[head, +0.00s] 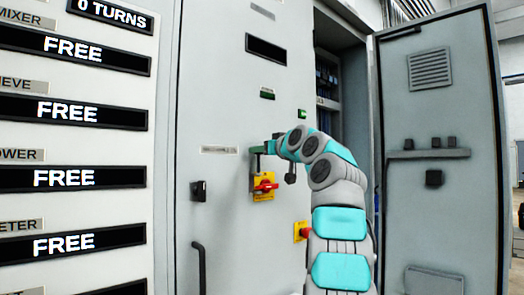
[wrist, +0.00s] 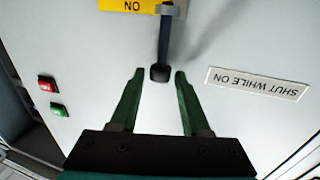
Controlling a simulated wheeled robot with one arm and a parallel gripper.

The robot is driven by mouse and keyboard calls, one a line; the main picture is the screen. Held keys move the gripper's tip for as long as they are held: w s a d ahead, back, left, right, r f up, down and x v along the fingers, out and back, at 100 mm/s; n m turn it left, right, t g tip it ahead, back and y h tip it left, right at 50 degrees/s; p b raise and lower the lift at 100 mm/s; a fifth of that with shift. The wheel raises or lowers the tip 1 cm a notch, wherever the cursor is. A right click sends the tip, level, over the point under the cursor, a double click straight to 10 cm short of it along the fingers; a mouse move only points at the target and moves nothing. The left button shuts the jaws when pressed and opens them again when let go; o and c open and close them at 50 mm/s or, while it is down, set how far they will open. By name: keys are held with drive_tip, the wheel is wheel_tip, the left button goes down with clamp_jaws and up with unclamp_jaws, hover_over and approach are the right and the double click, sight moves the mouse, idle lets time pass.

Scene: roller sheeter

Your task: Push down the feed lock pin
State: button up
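A dark upright rod with a black end (wrist: 160,73), which looks like the pin, runs through a grey bracket by a yellow plate (wrist: 122,5) in the wrist view. That view is upside down, so the black end is the rod's top. My gripper (wrist: 159,71) is open, its green fingertips on either side of the black end with gaps showing. Whether it touches the rod is not clear. In the head view my gripper (head: 257,150) is at the cabinet front, just above a yellow switch plate with a red handle (head: 264,187); the rod is hardly visible there.
A "SHUT WHILE ON" label (wrist: 257,84) is beside the rod. A red button (wrist: 47,84) and a green button (wrist: 58,110) are on the other side. A black latch (head: 198,191) and a long handle (head: 200,265) stick out at left. A cabinet door (head: 440,120) stands open at right.

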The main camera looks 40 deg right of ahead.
clamp_jaws()
idle(1.1)
